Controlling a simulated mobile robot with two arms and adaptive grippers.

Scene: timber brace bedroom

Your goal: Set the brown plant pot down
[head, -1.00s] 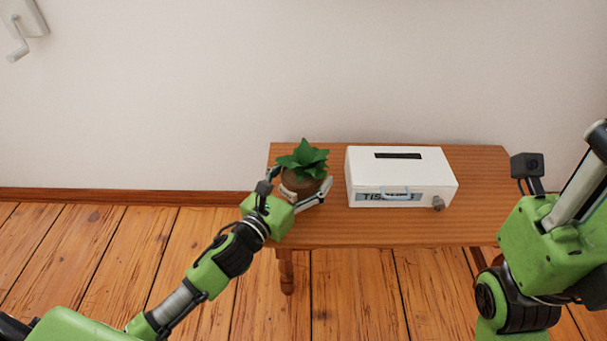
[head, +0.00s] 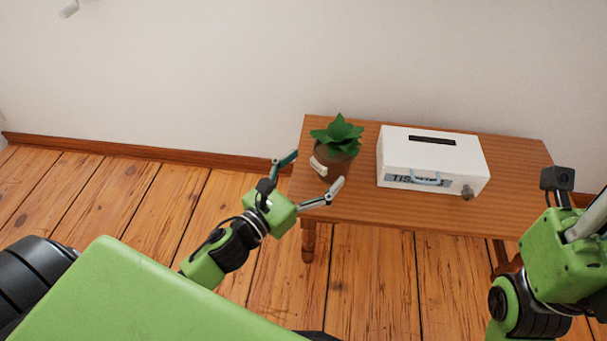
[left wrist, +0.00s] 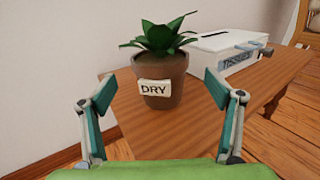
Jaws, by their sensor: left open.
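The brown plant pot (head: 330,163), with a green leafy plant in it, stands upright on the left part of the wooden table (head: 350,205). In the left wrist view the pot (left wrist: 159,105) shows a white label reading "DRY". My left gripper (head: 316,172) is open, just short of the pot at the table's left end. In the left wrist view its fingers (left wrist: 152,95) are spread wide, with the pot beyond them and apart from them. My right arm shows at the right edge; its fingertips are not in view.
A white tissue box (head: 432,160) with a dark slot and a handle stands on the table right of the pot. A wall is behind the table. The wooden floor (head: 110,200) left of the table is clear.

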